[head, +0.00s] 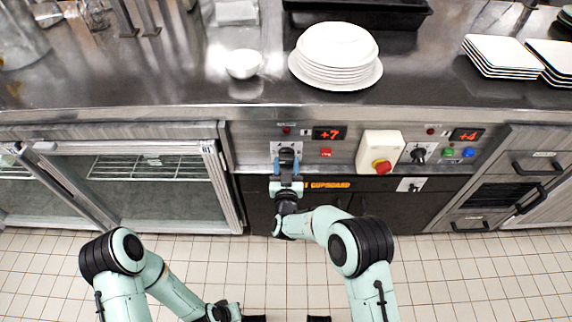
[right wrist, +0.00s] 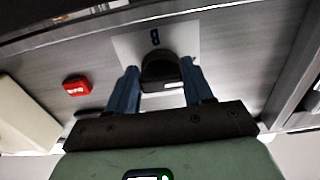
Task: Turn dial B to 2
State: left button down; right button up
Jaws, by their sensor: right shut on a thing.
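Dial B (right wrist: 158,72) is a dark round knob on a pale plate with a small blue mark; in the head view its plate (head: 287,147) sits below the +7 display. My right gripper (head: 289,164) is shut on it, one blue finger on each side; the fingers also show in the right wrist view (right wrist: 160,88). The gripper hides much of the dial in the head view, and I cannot read its setting. My left arm is low at the left; part of its gripper (head: 236,312) shows at the bottom edge, fingers not clear.
Right of the dial are a red switch (head: 326,153), a pale box with a red stop button (head: 381,166) and a second dial (head: 418,156). Stacked plates (head: 336,60) and a bowl (head: 243,64) stand on the counter above. The tiled floor is clear.

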dwell(0.5)
jog(key=o, duration=1)
jog(key=shift+o, duration=0.2)
jog(key=shift+s, duration=0.1)
pick_arm(q)
jog(key=shift+g+h, duration=0.3)
jog(key=shift+g, duration=0.2)
jog(key=shift+s+d+r+p, duration=0.4)
jog(key=shift+s+r+p, duration=0.15)
jog(key=shift+s, duration=0.3)
jog(key=shift+s+d+r+p, duration=0.45)
jog(key=shift+s+r, duration=0.2)
jog(key=shift+s, duration=0.15)
pick_arm(e)
jog(key=s, duration=1.3)
jog(key=shift+s, duration=0.1)
